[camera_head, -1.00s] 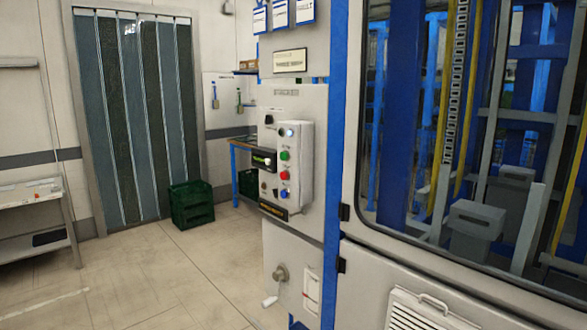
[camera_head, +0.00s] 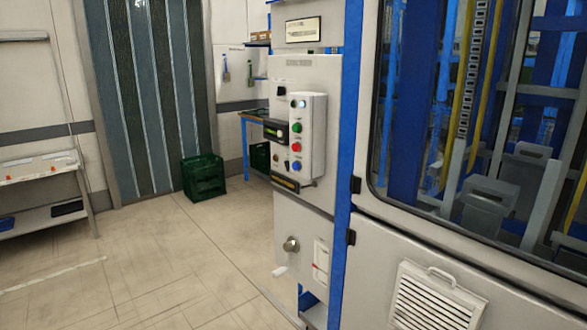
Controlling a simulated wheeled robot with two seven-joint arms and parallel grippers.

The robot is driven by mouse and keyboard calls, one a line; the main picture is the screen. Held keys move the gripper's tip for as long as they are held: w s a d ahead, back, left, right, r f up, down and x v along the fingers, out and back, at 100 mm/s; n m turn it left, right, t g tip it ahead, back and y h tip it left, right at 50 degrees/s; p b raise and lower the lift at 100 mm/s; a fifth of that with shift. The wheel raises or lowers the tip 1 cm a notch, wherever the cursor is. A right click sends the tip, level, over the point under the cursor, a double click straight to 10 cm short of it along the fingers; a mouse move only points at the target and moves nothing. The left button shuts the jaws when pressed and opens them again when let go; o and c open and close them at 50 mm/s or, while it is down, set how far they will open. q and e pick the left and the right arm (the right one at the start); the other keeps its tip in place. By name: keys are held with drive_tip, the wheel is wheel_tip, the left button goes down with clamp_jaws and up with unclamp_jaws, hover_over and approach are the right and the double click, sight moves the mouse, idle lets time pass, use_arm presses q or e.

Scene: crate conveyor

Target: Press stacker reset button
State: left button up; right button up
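The stacker's control panel (camera_head: 312,106) is a light grey box on a grey cabinet, left of the blue frame post. A column of round buttons runs down its face: a white or pale one (camera_head: 302,104) at the top, a green one (camera_head: 297,127), a red one (camera_head: 296,147) and a blue one (camera_head: 296,165). The labels are too small to read, so I cannot tell which is the reset button. A small dark display (camera_head: 275,130) sits left of the buttons. Neither of my grippers is in view.
The large machine with a window (camera_head: 480,120) and a vented lower door (camera_head: 437,298) fills the right side. A grey shelf (camera_head: 42,168) is at far left. The floor (camera_head: 170,265) before the panel is clear.

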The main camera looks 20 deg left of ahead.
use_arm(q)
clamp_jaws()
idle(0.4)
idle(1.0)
